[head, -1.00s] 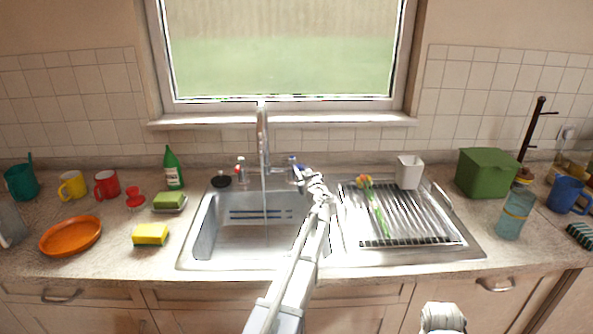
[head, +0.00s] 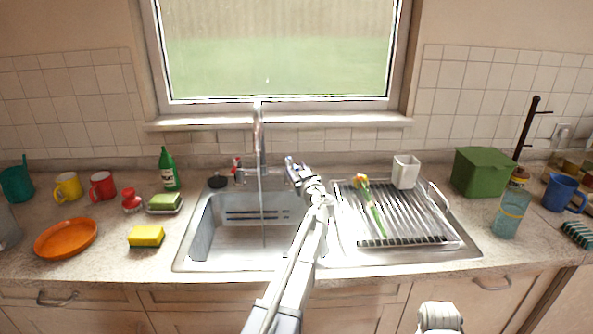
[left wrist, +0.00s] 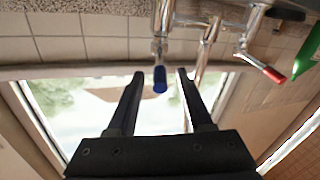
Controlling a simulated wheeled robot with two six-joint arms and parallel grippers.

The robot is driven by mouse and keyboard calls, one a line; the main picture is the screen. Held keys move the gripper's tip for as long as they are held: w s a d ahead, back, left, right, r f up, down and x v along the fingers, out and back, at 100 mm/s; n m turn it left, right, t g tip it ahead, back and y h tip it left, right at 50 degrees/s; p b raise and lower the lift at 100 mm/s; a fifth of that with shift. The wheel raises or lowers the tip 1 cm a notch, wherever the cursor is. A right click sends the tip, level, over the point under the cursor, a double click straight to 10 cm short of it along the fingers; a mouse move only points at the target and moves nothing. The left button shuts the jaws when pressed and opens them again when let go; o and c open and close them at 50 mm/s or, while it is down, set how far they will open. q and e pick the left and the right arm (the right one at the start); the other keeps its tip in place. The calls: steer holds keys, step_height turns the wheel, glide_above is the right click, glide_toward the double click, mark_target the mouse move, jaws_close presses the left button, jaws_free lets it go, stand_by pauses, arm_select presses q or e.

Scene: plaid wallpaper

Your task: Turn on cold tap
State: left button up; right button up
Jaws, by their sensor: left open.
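The tall chrome faucet (head: 260,140) stands behind the sink (head: 215,262), with a thin pale vertical line running from its spout into the basin. The cold tap has a blue tip and stands right of the faucet; in the left wrist view the blue tip (left wrist: 160,79) lies between my finger ends. The red-tipped hot tap (head: 237,165) stands left of the faucet and also shows in the left wrist view (left wrist: 273,74). My left gripper (head: 294,170) is open at the cold tap and partly covers it. I cannot tell whether a finger touches it.
A drying rack (head: 400,241) with flowers and a white cup (head: 405,172) lies right of the sink. A green bottle (head: 168,169) and sponge (head: 146,237) stand left. A white part of mine shows at bottom right. The window sill (head: 330,121) is clear.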

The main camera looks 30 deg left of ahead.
arm_select(q)
steer(key=v, duration=0.7)
steer(key=shift+s, duration=0.15)
